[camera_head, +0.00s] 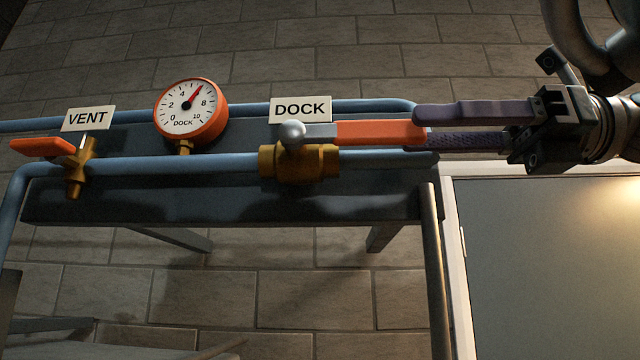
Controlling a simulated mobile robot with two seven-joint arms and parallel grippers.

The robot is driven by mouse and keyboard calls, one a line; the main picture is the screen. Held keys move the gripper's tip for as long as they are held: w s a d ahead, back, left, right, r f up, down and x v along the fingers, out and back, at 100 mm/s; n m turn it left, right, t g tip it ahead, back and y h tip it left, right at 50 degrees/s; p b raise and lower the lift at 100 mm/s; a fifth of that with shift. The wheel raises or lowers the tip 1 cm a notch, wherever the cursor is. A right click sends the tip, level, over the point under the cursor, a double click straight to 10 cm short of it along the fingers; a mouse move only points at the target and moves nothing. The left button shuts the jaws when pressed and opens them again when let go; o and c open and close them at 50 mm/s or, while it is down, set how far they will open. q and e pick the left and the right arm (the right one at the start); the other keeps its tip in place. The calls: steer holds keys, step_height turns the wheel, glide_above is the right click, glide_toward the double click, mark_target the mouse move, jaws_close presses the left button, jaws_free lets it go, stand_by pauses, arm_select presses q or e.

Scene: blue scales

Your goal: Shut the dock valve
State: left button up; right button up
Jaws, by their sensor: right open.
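The dock valve (310,165) is a brass body on the blue pipe, below a white DOCK label (300,109). Its orange lever (375,132) has a silver pivot end and lies along the pipe, pointing right. My right gripper (422,128) comes in from the right, with two long purple fingers. It is open, and its fingertips are at the free end of the orange lever. The end of the lever is partly hidden there, and I cannot tell whether the fingers touch it. My left gripper is not in view.
A vent valve (77,168) with an orange lever stands at the left under a VENT label (88,118). A round orange gauge (190,107) marked DOCK sits between, its needle near 6. Blue pipes (200,164) run across a dark panel; a grey door or cabinet (550,270) is at lower right.

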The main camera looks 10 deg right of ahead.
mark_target(333, 131)
steer(key=p+x, duration=0.1)
steer(key=x, duration=0.1)
steer(key=p+x, duration=0.1)
steer(key=x, duration=0.1)
steer(key=shift+a+r+p, duration=0.25)
steer(key=shift+a+p, duration=0.05)
steer(key=shift+w+a+f, duration=0.2)
steer(key=shift+a, duration=0.3)
steer(key=c, duration=0.4)
jaws_close()
stand_by(0.3)
